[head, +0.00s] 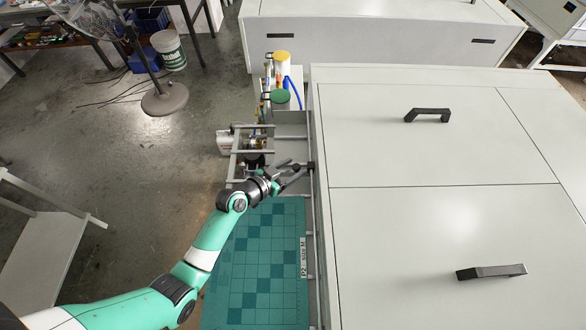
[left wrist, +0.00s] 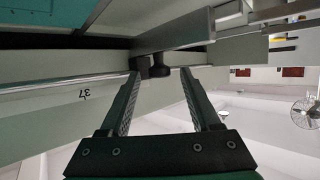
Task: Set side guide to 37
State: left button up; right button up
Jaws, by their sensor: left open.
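My left gripper (head: 292,172) is open at the side of the large white machine, above the far end of the teal table. In the left wrist view its two fingers (left wrist: 168,82) point at a small black knob (left wrist: 159,66) on a metal rail, which appears just beyond the fingertips. The fingers are apart, and I cannot tell if they touch the knob. The side guide itself is hard to single out. My right gripper is not in view.
The white machine (head: 440,140) with black handles fills the right side. The teal gridded table (head: 262,265) lies below my left arm. Green-lidded (head: 280,98) and yellow-lidded (head: 282,58) containers stand behind the metal frame. Open floor lies to the left.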

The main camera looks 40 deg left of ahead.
pick_arm(q)
jog(key=shift+w+f, duration=0.1)
jog(key=shift+w, duration=0.15)
grip_shut()
dwell(1.3)
